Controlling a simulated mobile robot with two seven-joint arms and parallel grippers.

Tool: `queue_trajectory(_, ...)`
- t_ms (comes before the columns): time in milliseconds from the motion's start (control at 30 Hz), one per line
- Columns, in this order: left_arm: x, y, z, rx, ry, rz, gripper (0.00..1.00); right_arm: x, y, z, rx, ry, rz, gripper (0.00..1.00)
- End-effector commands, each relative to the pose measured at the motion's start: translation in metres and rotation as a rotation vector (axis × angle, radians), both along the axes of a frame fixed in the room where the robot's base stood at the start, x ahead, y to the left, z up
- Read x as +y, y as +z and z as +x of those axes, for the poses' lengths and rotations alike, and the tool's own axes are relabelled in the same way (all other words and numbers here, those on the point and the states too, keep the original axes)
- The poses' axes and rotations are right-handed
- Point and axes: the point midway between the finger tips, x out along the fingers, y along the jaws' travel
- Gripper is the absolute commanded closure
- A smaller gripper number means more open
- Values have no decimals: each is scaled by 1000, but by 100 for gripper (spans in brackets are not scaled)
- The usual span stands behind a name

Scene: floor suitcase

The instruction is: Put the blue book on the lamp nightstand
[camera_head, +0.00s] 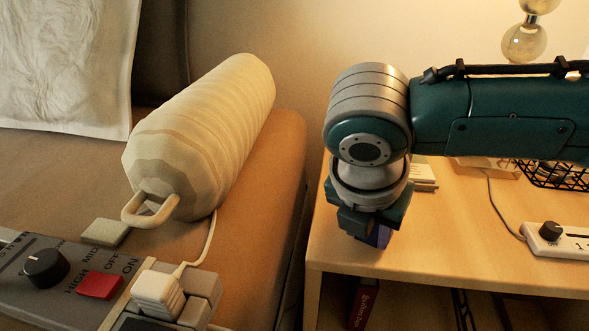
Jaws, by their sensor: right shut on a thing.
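My right gripper (368,222) points down over the front left part of the wooden nightstand (455,245). It is shut on the blue book, and only a small blue-purple part of the book (376,237) shows below the fingers. The rest of the book is hidden by the gripper, and I cannot tell whether it touches the nightstand top. The lamp (525,42), with glass balls on its stem, stands at the back right, cut off by the top edge. My left gripper is not in view.
A white item (424,176) lies behind the gripper. A black wire basket (552,175) and a white switch box (558,240) are at the right. A red book (362,303) stands on the shelf below. A cream roll (205,130) lies left. The nightstand's front middle is clear.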

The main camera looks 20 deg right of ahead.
Motion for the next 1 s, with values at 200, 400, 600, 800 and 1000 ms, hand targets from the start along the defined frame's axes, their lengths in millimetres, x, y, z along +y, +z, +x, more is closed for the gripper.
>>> queue_trajectory(200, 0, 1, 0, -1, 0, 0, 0, 0, 1, 0, 1, 0, 2, 100)
queue_trajectory(400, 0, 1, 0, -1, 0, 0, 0, 0, 0, -1, 3, 0, 2, 40)
queue_trajectory(600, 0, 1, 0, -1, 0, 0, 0, 0, 0, 0, 3, 0, 2, 28)
queue_trajectory(800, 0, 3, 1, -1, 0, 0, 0, 1, 3, 0, 1, 1, 3, 28)
queue_trajectory(1000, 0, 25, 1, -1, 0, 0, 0, 10, 36, -7, 1, 2, 3, 28)
